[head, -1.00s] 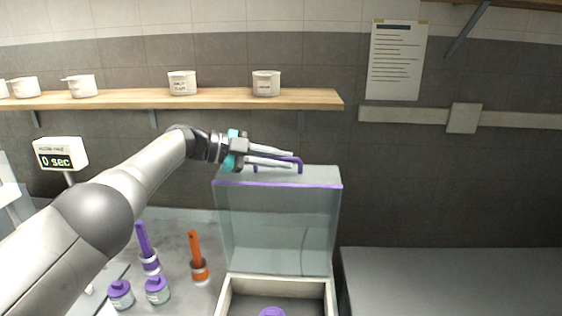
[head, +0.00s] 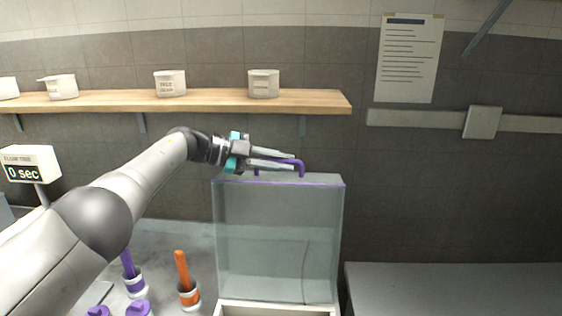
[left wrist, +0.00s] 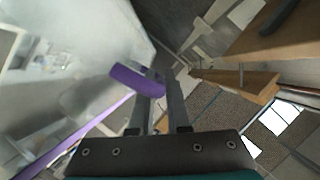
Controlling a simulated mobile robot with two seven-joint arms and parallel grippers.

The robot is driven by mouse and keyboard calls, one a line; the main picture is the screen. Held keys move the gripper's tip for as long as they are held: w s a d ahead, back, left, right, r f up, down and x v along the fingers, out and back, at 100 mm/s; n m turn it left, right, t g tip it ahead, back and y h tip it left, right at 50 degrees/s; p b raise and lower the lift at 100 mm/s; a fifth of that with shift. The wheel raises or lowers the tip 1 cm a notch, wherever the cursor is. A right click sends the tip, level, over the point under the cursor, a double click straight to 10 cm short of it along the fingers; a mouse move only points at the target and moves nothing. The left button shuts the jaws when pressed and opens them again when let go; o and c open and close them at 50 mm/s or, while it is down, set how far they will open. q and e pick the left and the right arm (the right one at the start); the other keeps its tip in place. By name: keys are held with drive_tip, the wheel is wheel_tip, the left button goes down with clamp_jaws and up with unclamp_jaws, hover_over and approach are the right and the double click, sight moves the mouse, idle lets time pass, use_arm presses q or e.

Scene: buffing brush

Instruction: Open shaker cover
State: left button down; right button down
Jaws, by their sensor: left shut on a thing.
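The shaker cover (head: 275,240) is a clear panel box with a purple top edge, standing upright above the pale shaker base (head: 262,309). Its purple handle (head: 301,168) is at the top. My left gripper (head: 293,162) is at this handle, with its fingers shut on it. In the left wrist view the purple handle (left wrist: 135,80) meets the fingers (left wrist: 163,100), and the purple edge runs off to the lower left. My right gripper is in neither view.
A purple-handled brush (head: 131,275) and an orange-handled one (head: 184,280) stand in holders on the counter at left. Purple-capped jars (head: 139,309) sit in front. A timer (head: 28,165) reads 0 sec. A wooden shelf (head: 220,102) with cups runs above. The grey counter (head: 450,290) at right is clear.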

use_arm(q)
drive_tip(key=c, duration=1.2)
unclamp_jaws()
drive_tip(key=shift+o, duration=0.2)
drive_tip(key=shift+a, duration=0.1)
drive_tip(key=shift+s+a+r, duration=0.15)
drive_tip(key=shift+a, duration=0.35)
drive_tip(key=b+v, duration=0.1)
drive_tip(key=v, duration=1.3)
